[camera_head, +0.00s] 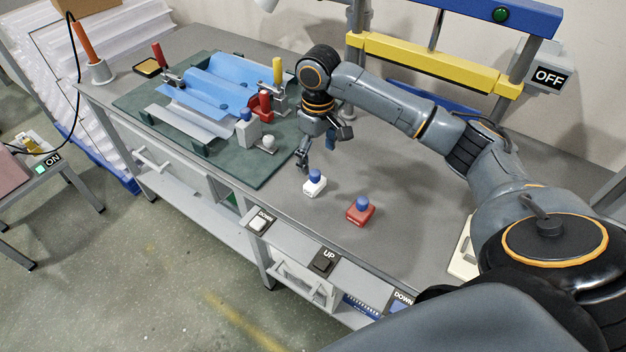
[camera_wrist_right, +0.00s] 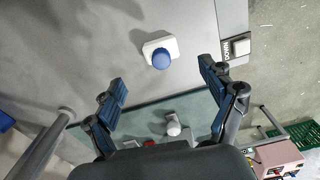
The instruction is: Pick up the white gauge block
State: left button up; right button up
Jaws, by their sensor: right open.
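The white gauge block (camera_head: 314,188) with a blue knob stands on the grey bench just right of the green mat. It also shows in the right wrist view (camera_wrist_right: 153,45), ahead of the fingertips and between their lines. My right gripper (camera_head: 317,152) is open and empty, pointing down above and slightly behind the block, apart from it. Both of its fingers show spread in the right wrist view (camera_wrist_right: 163,80). My left gripper is not in view.
A red block (camera_head: 359,213) with a blue knob stands close to the right of the white one. The green mat (camera_head: 262,172) carries a blue corrugated sheet (camera_head: 215,88) and clamps. DOWN (camera_head: 258,224) and UP (camera_head: 323,261) switches line the bench's front edge.

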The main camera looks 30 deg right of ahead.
aim_at(315, 181)
notch_tip(315, 181, down, 4)
jog(key=shift+f, duration=0.2)
jog(key=shift+w+f, duration=0.1)
jog(key=shift+f, duration=0.4)
jog(key=f, duration=0.3)
jog(key=f+p, duration=0.1)
jog(key=shift+w+a+f, duration=0.1)
jog(key=shift+w+f, duration=0.1)
jog(key=shift+w, duration=0.05)
jog(key=shift+f, duration=0.2)
jog(key=shift+c, duration=1.1)
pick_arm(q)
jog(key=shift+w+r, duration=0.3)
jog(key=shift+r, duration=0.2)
pick_arm(e)
jog(key=c, duration=1.1)
